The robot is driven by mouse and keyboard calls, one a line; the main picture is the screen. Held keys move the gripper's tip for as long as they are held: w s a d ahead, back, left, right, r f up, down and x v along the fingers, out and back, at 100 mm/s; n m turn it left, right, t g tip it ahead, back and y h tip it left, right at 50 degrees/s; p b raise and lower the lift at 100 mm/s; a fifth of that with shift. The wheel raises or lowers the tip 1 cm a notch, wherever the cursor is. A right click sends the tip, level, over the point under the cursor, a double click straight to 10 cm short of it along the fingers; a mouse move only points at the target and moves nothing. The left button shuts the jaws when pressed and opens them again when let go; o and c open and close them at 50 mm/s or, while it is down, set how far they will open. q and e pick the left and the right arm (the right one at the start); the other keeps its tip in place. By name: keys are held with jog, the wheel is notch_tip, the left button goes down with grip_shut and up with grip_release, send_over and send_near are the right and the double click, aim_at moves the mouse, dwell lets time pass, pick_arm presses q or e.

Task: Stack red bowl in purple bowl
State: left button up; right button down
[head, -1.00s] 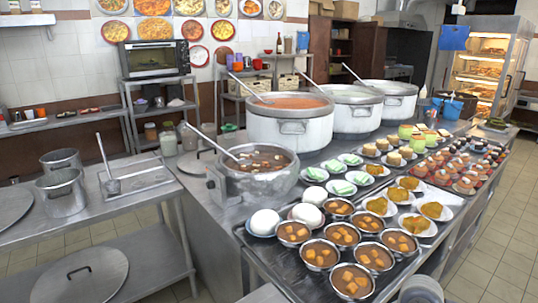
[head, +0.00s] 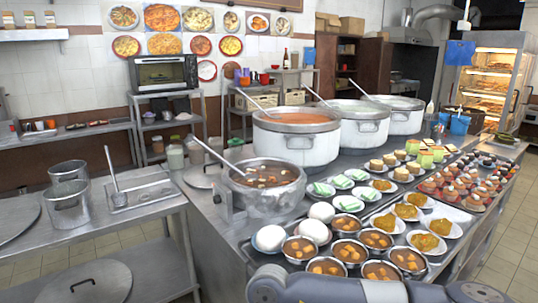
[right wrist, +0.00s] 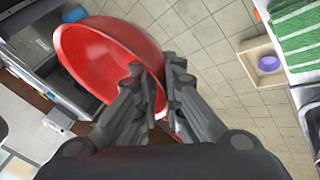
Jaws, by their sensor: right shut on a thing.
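The red bowl (right wrist: 105,50) is large in the right wrist view, tilted with its inside showing. Its wall is between the fingers of my right gripper (right wrist: 157,75), which is shut on it. The bowl is held up over tiled floor. A small purple bowl (right wrist: 268,63) sits in a shallow beige box at the right of that view, apart from the red bowl. Of my right arm, only grey links show at the bottom of the head view; its gripper is out of that picture. My left gripper is in neither view.
A steel counter carries large pots (head: 296,138), a smaller pot with a ladle (head: 262,200), filled bowls (head: 408,262) and plates of food. A steel table with metal containers (head: 68,208) stands at left. Tiled floor (head: 512,235) is clear at right.

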jog(key=n, duration=0.1)
jog(key=n+t+h, duration=0.1)
jog(key=shift+d+r+n, duration=0.15)
jog(key=shift+d+n, duration=0.15)
jog(key=shift+d, duration=0.1)
jog(key=w+d+r+n+t, duration=0.1)
jog(key=d+r+n+t, duration=0.1)
jog(key=d+n+t, duration=0.2)
jog(key=w+d+r+n+t, duration=0.2)
jog(key=d+n+t, duration=0.2)
jog(key=n, duration=0.6)
jog(key=shift+d+n+h, duration=0.3)
jog(key=shift+d+h, duration=0.1)
jog(key=shift+d, duration=0.85)
